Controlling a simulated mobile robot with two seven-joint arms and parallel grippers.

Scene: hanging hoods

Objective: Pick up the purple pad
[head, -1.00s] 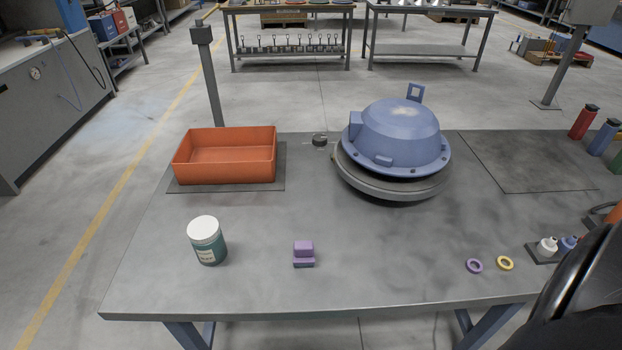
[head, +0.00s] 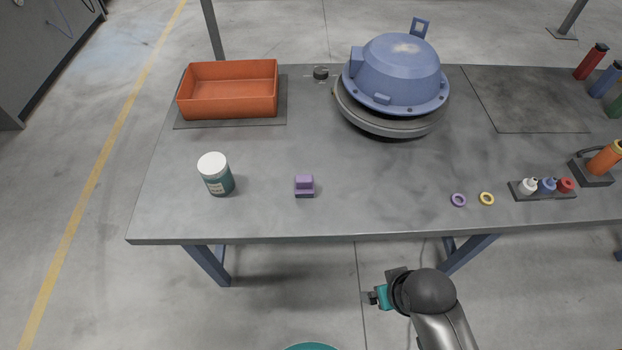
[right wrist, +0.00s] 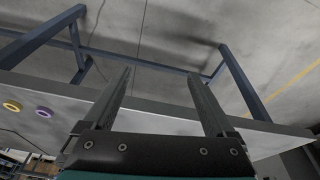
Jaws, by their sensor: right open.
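The purple pad (head: 304,183) is a small block on the grey table (head: 390,215), left of the table's middle and near its front edge. A darker layer shows along its bottom. My right gripper (head: 369,297) is in front of the table, beyond its front edge, to the right of the pad and apart from it. In the right wrist view my right gripper's two fingers (right wrist: 160,85) stand wide apart with nothing between them. The pad does not show in the right wrist view. My left gripper is not in view.
A white-lidded jar (head: 216,174) stands left of the pad. An orange bin (head: 229,112) and a blue hood on a round base (head: 395,78) are behind. Purple (head: 458,200) and yellow (head: 487,198) rings lie to the right, near small bottles (head: 547,186). Table around the pad is clear.

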